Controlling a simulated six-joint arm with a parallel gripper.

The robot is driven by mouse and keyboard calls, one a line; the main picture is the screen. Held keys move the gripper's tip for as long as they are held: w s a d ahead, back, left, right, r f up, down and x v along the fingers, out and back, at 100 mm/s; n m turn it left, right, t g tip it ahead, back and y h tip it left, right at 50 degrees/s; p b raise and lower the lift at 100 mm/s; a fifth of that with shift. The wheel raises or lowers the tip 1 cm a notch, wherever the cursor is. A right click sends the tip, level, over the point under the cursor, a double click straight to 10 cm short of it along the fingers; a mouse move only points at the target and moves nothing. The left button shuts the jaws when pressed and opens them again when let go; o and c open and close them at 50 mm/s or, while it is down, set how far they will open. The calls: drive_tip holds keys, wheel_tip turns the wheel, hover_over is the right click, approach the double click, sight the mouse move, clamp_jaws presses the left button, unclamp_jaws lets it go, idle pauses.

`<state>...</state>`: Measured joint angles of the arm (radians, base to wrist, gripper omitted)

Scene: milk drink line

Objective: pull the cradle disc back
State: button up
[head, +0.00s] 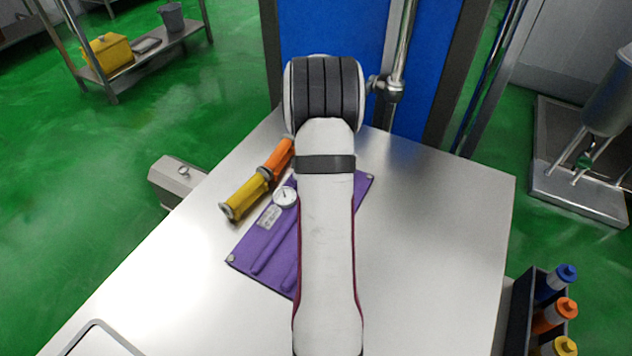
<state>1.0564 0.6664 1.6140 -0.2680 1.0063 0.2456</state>
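I cannot make out a cradle disc in the head view. My own white and grey arm runs up the middle of the picture and covers the centre of the steel table (430,230). My gripper does not show. Whatever lies behind the arm is hidden.
A purple board (246,256) with a round dial gauge (285,196) lies on the table, partly under the arm in view. Yellow (244,198) and orange (276,158) cylinders lie beside it. A blue panel (330,30) and a metal pole (401,45) stand behind. Bottles (556,282) stand in a rack at lower right. The table's right side is clear.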

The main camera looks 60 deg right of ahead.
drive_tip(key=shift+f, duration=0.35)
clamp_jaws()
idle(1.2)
